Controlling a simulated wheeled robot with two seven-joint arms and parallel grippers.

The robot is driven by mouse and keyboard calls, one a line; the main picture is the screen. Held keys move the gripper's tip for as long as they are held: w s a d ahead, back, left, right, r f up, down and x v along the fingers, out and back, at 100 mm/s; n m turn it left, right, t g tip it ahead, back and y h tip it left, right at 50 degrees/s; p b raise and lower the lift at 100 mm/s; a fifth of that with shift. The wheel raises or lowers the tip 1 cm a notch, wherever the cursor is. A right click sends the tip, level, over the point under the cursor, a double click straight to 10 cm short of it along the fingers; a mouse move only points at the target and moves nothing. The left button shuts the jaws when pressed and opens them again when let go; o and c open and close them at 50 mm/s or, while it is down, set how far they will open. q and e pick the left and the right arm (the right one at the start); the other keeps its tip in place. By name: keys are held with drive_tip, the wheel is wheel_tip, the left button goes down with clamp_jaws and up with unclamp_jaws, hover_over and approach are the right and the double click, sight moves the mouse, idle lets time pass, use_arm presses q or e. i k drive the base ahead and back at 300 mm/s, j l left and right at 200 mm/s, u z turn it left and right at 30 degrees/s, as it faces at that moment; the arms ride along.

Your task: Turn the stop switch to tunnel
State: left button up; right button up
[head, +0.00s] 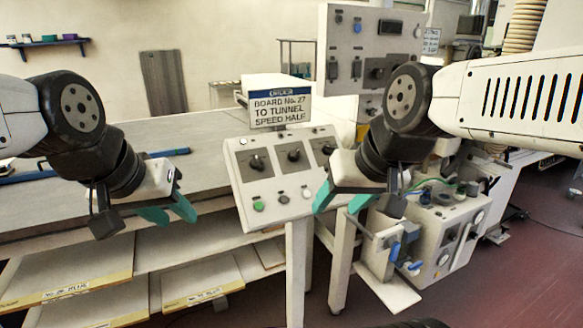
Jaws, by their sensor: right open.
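A sloped control panel (272,179) stands on legs in the middle of the head view. It has three black rotary switches in a row: left (257,163), middle (294,155) and right (327,149). Their labels are too small to read, so I cannot tell which is the stop switch. My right gripper (341,212) is open and empty, its teal fingers pointing down in front of the panel's right edge. My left gripper (179,222) is apart from the panel, to its left, with teal fingers parted and nothing between them.
A sign (281,107) above the panel reads "Board No. 27 to tunnel speed half". A green button (259,207) and paler buttons line the panel's lower part. A taller panel (349,66) stands behind. A grey machine (432,238) stands at right, shelves with boards (70,283) at lower left.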

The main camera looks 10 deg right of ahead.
sight(327, 148)
drive_tip(key=i+j, duration=0.35)
drive_tip(key=i+j+z, duration=0.15)
drive_tip(key=i+j, duration=0.2)
drive_tip(key=j, duration=0.1)
